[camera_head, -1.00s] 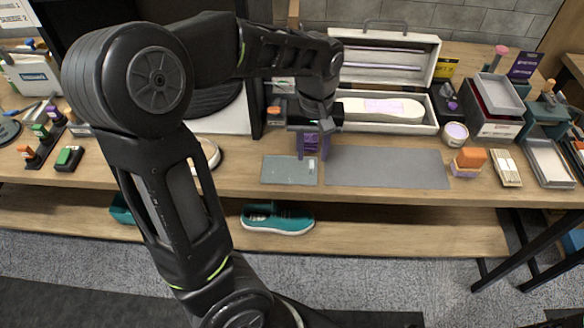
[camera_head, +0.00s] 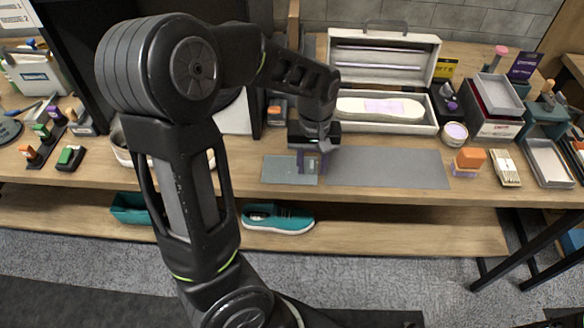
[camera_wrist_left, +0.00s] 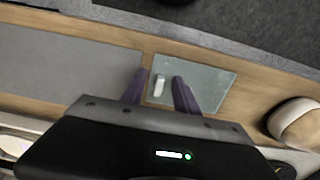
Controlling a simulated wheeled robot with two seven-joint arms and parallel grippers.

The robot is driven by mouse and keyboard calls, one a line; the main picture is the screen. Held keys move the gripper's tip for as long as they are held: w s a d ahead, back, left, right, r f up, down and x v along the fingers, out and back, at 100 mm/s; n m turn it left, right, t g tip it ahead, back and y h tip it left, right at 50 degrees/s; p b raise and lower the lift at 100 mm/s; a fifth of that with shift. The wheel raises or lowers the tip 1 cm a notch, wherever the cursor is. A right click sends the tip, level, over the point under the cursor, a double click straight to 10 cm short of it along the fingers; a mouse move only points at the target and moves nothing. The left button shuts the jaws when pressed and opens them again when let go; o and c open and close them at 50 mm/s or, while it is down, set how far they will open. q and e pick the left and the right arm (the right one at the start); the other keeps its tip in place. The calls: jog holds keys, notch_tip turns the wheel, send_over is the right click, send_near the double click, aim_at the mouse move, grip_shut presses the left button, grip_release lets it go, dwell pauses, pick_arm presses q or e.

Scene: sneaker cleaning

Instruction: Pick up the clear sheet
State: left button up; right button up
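The clear sheet (camera_head: 278,170) is a flat, greenish-grey see-through rectangle lying on the wooden table, left of a grey mat. In the left wrist view the sheet (camera_wrist_left: 214,87) has a small pale tab (camera_wrist_left: 158,86) near one edge. My left gripper (camera_head: 310,162) is low over the sheet's right part, beside the mat. In the left wrist view its two purple fingers (camera_wrist_left: 159,92) are apart, with the tab showing between them. I cannot tell whether the fingertips touch the sheet. My right gripper is out of view.
The grey mat (camera_head: 390,168) lies right of the sheet. Behind is an open white case (camera_head: 432,113) holding a shoe-shaped white piece (camera_head: 350,107). An orange-topped block (camera_head: 470,160) stands to the right. A teal sneaker (camera_head: 278,218) sits on the lower shelf.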

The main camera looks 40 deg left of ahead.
pick_arm(q)
jog(key=shift+c, duration=0.5)
grip_shut()
